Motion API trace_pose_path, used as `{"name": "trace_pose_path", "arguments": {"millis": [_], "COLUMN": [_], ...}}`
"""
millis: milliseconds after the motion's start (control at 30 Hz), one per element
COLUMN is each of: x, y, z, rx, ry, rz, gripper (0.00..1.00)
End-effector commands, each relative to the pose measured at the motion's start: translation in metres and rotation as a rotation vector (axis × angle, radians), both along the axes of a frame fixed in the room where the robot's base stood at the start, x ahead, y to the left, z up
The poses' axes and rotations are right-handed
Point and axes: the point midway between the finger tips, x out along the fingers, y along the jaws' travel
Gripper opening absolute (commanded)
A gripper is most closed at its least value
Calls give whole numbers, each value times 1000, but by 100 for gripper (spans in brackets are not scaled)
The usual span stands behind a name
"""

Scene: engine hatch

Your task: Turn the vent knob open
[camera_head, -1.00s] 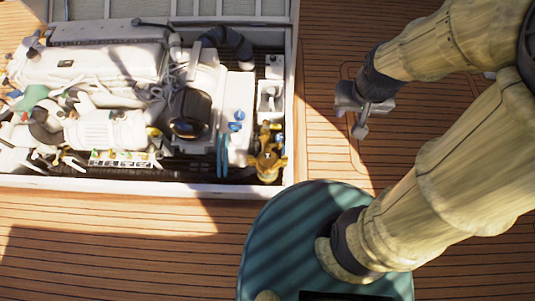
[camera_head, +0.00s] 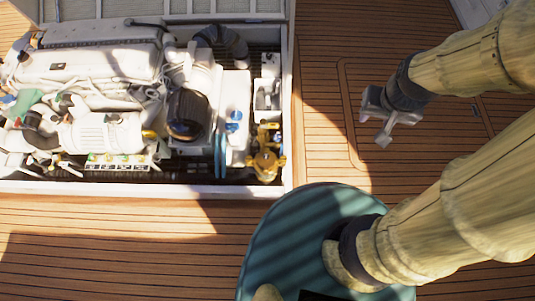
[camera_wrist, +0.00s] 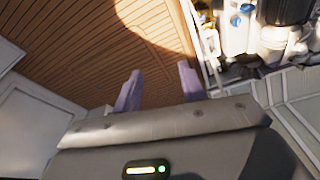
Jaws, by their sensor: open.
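Blue knobs (camera_head: 236,115) sit on the white unit at the right side of the engine hatch; blue knobs also show at the top of the wrist view (camera_wrist: 236,20). A brass fitting (camera_head: 266,160) stands in the hatch's near right corner. I cannot tell which part is the vent knob. My gripper (camera_head: 375,127) is open and empty above the deck, right of the hatch and apart from everything in it. In the wrist view, its two fingers (camera_wrist: 159,74) are spread with bare deck behind them.
The white engine (camera_head: 90,70) fills the left of the open hatch. A pale raised rim (camera_head: 150,189) borders the hatch. The wooden deck (camera_head: 325,130) between the hatch and my gripper is clear. A white panel (camera_wrist: 25,120) shows at the left of the wrist view.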

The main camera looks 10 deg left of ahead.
Motion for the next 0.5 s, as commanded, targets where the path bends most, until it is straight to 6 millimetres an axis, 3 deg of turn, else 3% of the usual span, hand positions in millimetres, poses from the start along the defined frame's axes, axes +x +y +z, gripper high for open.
{"name": "trace_pose_path", "arguments": {"millis": [133,233,500], "x": [6,18,71], "y": [4,13,65], "z": [-11,-32,-131], "rx": [7,22,76], "ry": [5,18,85], "rz": [-8,-31,-155], "gripper": [50,50,50]}}
